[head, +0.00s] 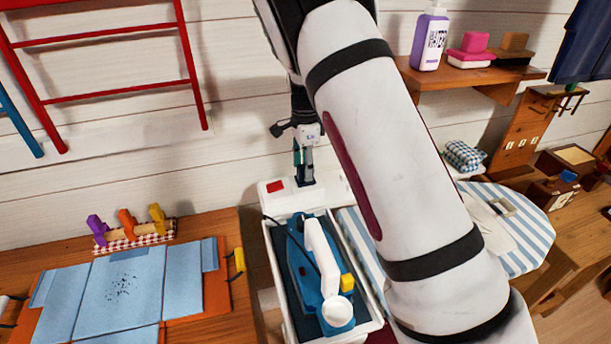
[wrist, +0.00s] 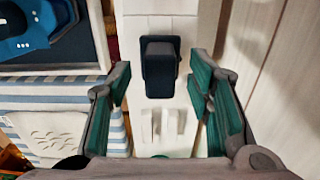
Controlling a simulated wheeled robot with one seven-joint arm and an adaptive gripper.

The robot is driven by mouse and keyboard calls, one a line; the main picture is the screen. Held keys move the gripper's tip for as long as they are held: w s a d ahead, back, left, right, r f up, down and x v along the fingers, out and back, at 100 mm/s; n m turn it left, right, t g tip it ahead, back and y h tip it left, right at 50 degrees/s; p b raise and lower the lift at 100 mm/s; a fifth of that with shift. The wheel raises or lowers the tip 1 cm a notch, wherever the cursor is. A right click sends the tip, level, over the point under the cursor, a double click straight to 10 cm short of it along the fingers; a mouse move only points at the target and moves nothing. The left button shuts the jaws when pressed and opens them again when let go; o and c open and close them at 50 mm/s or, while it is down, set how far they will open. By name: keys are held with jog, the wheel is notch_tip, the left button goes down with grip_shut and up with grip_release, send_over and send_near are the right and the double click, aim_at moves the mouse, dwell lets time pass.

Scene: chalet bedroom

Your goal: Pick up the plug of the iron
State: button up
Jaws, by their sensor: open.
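The dark plug (wrist: 160,72) stands on a white block with sockets (wrist: 157,22) in the wrist view. In the head view the block (head: 275,200) has a red switch, and the plug is a small dark shape (head: 304,182) at the gripper's tips. My gripper (head: 303,158) points down over the block. Its green-padded fingers (wrist: 160,88) are open, one on each side of the plug in the picture; I cannot tell whether the tips reach down beside it. The blue and white iron (head: 318,270) lies in a white-rimmed tray (head: 374,318) in front of the block.
A striped ironing board (head: 530,232) is at the right, partly behind my arm. A wooden table (head: 222,228) with blue cloth pieces (head: 120,290) and coloured clips is at the left. The plank wall (head: 240,120) rises close behind the block. A shelf (head: 450,80) holds a purple bottle (head: 429,42).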

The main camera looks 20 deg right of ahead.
jog(key=shift+f, duration=0.7)
grip_shut()
jog(key=shift+r, duration=0.15)
